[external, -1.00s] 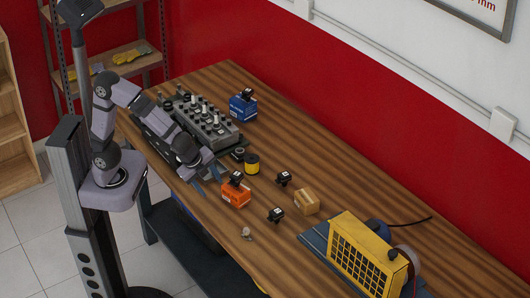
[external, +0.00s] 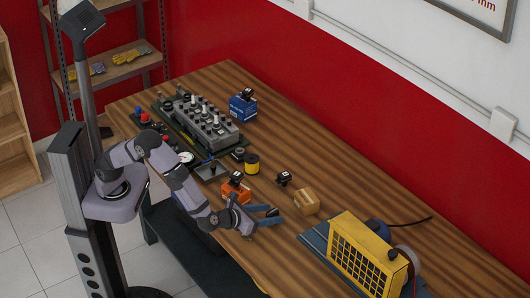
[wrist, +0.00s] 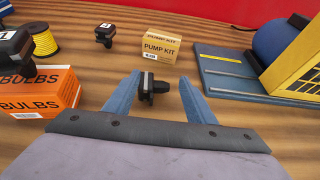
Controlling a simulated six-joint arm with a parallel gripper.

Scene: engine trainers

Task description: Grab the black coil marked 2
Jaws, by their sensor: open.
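A black coil (wrist: 147,87) stands on the wooden table between the blue fingers of my gripper (wrist: 160,77). My gripper is open, with the coil nearer its left finger. In the external view my gripper (external: 270,215) reaches low over the table and partly hides this coil. Its number is not readable. A second black coil (wrist: 105,36) with a white label stands farther back, also in the external view (external: 284,178). A third coil (wrist: 13,46) sits on the orange bulbs box (wrist: 40,92). A fourth coil (external: 247,94) is on the blue box (external: 242,109).
A pump kit carton (wrist: 159,47) stands just behind the coil. A blue base (wrist: 240,70) with a yellow grille unit (wrist: 302,62) is to the right. A yellow spool (wrist: 44,40) is at back left. Bare table lies between carton and blue base.

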